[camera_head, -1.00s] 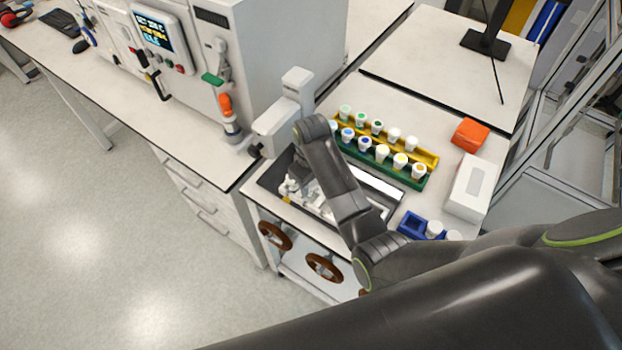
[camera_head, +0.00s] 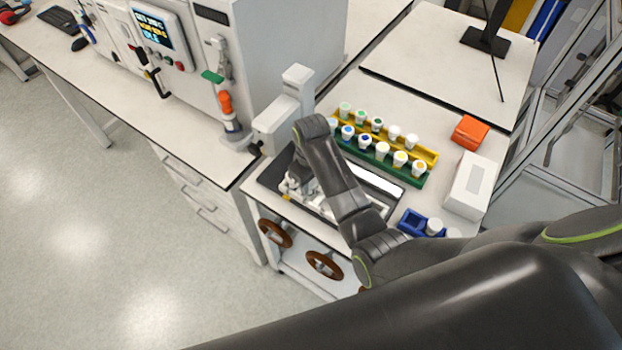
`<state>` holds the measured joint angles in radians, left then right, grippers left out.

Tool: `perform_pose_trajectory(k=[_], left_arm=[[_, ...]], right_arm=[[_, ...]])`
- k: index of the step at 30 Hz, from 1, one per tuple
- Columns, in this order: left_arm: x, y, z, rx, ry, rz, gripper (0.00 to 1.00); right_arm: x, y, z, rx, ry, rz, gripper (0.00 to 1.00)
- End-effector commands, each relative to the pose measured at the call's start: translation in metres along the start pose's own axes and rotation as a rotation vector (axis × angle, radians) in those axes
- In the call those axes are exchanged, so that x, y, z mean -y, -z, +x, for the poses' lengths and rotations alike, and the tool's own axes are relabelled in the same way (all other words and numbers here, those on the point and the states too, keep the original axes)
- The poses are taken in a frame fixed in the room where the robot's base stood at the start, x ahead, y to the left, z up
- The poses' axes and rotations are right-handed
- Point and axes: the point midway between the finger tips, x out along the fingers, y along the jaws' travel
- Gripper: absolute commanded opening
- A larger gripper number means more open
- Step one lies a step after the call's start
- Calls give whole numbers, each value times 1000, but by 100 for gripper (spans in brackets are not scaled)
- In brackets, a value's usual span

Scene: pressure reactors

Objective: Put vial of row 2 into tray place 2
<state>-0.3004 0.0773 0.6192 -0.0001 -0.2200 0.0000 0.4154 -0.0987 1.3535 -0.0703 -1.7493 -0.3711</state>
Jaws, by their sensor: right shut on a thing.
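My right gripper (camera_head: 292,187) is low over the dark-rimmed tray (camera_head: 268,178) on the cart top, near the tray's left end. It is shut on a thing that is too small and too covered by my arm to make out. Vials with coloured caps stand in a yellow rack (camera_head: 428,155) and a green rack (camera_head: 408,179) behind the tray. The yellow rack's right end looks empty. My forearm hides the middle of the tray, so its places cannot be told apart. My left gripper is out of view.
A white device with an upright column (camera_head: 297,88) stands close behind my right gripper. A blue holder (camera_head: 411,221) with white-capped vials (camera_head: 434,227), a white box (camera_head: 468,187) and an orange box (camera_head: 470,131) lie to the right. The floor at left is clear.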

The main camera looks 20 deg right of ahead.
Motion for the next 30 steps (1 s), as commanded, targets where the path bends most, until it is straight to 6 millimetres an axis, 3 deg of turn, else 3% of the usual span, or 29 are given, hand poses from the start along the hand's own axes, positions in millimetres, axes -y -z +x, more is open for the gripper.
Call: perform_pose_trajectory(k=[29,30], left_arm=[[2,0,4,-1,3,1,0],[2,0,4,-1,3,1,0]], right_arm=[[0,0,24,1,0,0,13],[0,0,24,0,0,0,40]])
